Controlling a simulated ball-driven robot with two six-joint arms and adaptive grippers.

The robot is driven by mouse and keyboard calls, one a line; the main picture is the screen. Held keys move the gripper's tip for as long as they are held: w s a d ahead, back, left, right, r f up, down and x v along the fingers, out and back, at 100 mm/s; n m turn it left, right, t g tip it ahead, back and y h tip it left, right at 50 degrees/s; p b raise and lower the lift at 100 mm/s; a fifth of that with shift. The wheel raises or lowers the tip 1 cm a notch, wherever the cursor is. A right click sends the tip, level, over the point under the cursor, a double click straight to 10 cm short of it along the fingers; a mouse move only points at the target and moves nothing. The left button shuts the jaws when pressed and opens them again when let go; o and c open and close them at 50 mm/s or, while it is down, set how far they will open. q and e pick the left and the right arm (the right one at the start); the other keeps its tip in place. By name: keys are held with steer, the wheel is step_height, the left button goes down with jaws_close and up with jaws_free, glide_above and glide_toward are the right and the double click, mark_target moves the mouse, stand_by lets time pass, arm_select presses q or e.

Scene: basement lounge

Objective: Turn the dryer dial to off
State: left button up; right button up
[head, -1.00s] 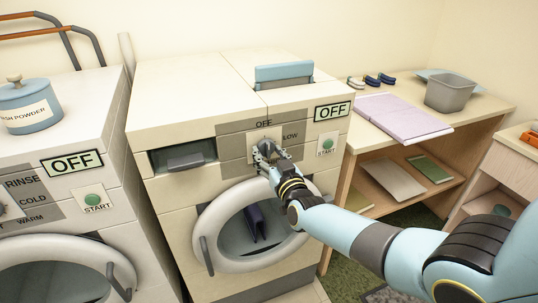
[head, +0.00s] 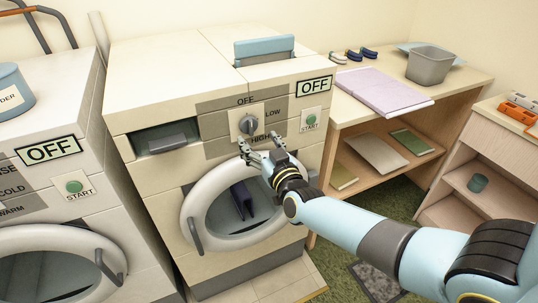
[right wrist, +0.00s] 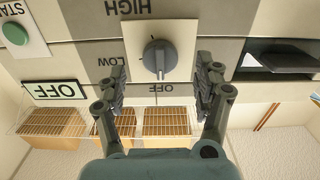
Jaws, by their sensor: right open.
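The dryer (head: 165,85) stands in the middle of the head view, with a grey dial (head: 248,124) on its front panel between the labels OFF, LOW and HIGH. In the upside-down right wrist view, the dial (right wrist: 160,56) has its grip bar along the line toward the OFF label (right wrist: 167,88). The dryer's display (head: 314,87) reads OFF. My right gripper (head: 261,143) is open, just below and in front of the dial. In the right wrist view its fingers (right wrist: 162,78) stand on either side of the dial, apart from it. My left gripper is not in view.
The dryer's START button (head: 310,120) is right of the dial, and its round door (head: 200,205) is below. A washer (head: 90,125), also showing OFF, stands at left. A wooden shelf table (head: 450,85) at right holds a lilac folder (head: 382,91) and grey bin (head: 430,65).

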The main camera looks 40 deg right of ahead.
steer(key=v, duration=0.7)
steer(key=shift+s, duration=0.15)
steer(key=s+a+f+n+g+y+b, duration=0.1)
steer(key=s+f+g+b, duration=0.4)
steer(key=f, duration=1.2)
steer(key=s+a+f+n+g+y+b, duration=0.1)
steer(key=s+f+n+y+b, duration=0.1)
steer(key=s+f+b, duration=1.05)
steer(key=s+f+g, duration=0.5)
steer(key=s+f, duration=0.6)
steer(key=s, duration=0.2)
steer(key=s+f+g+p, duration=0.1)
steer(key=s+f+g, duration=0.4)
steer(key=s+f, duration=0.6)
steer(key=shift+s+a+g+y, duration=0.25)
steer(key=shift+s+g+y, duration=0.05)
steer(key=shift+s, duration=0.9)
